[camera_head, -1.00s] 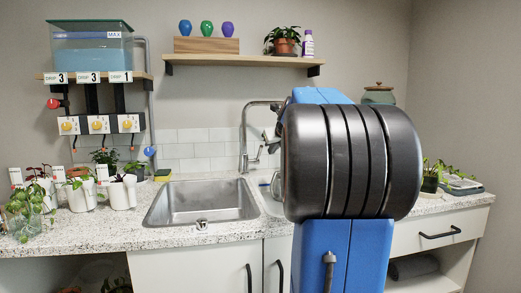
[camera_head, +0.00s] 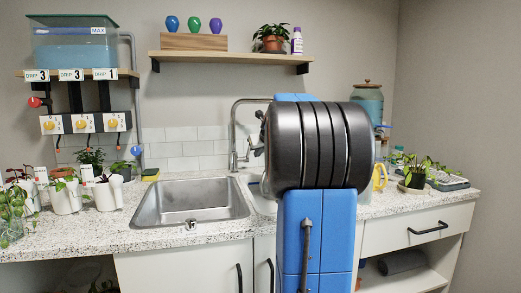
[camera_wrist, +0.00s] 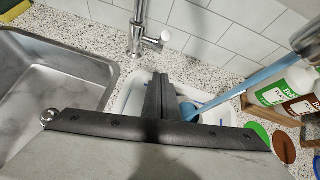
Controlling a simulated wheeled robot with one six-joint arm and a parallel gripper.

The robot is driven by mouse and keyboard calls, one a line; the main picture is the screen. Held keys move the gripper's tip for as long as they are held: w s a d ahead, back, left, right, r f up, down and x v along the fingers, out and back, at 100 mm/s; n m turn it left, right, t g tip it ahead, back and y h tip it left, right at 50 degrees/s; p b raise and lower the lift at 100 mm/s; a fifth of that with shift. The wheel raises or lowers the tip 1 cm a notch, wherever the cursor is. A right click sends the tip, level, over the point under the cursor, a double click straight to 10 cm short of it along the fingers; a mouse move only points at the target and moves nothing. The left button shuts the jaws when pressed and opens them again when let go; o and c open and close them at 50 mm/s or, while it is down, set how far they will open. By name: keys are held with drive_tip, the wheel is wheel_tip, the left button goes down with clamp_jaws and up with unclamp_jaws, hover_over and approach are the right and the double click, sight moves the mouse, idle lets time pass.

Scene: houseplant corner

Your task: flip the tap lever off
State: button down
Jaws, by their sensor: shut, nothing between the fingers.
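The chrome tap (camera_head: 234,135) stands behind the sink, its spout arching to the right. It also shows at the top of the wrist view (camera_wrist: 138,30). Its short lever (camera_wrist: 156,40) sticks out to the right of the tap body, low down. My gripper (camera_wrist: 160,80) is shut and empty, pointing towards the tap area, with its tips apart from the lever and a little below it in the picture. In the head view my arm hides most of the gripper and the spout's end. I cannot tell whether water runs.
The steel sink (camera_head: 190,203) lies left of the tap. A white basin (camera_wrist: 205,108) with a blue-handled tool (camera_wrist: 240,88) is right of it. Bottles (camera_wrist: 282,88) stand close on the right. Potted plants line the counter's left. A yellow mug (camera_head: 380,176) stands right of my arm.

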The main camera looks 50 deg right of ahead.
drive_tip(key=shift+w+d+r, duration=0.1)
drive_tip(key=shift+w+d, duration=0.25)
drive_tip(key=shift+w, duration=0.55)
drive_tip(key=shift+w+d+r, duration=0.15)
drive_tip(key=shift+w+d, duration=0.2)
drive_tip(key=shift+w, duration=0.5)
drive_tip(key=shift+w+d+r, duration=0.1)
drive_tip(key=shift+w+d, duration=0.25)
drive_tip(key=shift+w, duration=0.55)
drive_tip(key=shift+s+r, duration=0.1)
